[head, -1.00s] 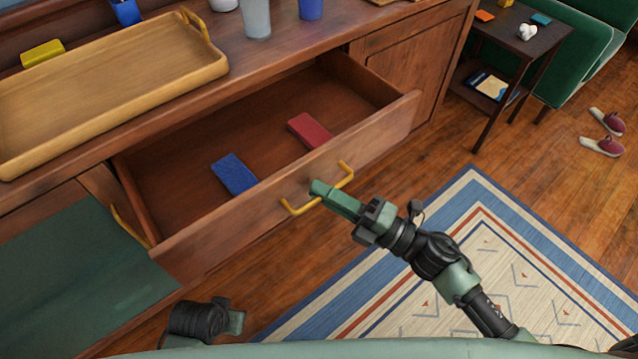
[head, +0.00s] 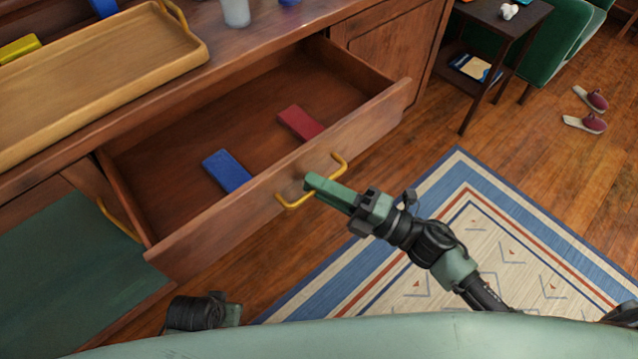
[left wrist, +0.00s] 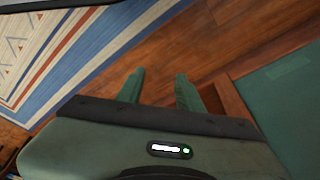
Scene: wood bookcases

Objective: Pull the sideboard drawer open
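The sideboard drawer (head: 280,195) stands well open, its wooden front pulled out from the sideboard (head: 262,38). A yellow bar handle (head: 338,165) is on the drawer front. My right gripper (head: 311,183) has its green fingers together at the middle of the handle, shut on it; the fingers hide that part of the bar. Inside the drawer lie a blue block (head: 227,171) and a red block (head: 300,124). In the left wrist view, my left gripper (left wrist: 158,76) has its fingers apart with nothing between them, above the wood floor.
A wooden tray (head: 185,60) and a grey cup (head: 236,12) are on the sideboard top. A side table (head: 505,22) stands at the back right.

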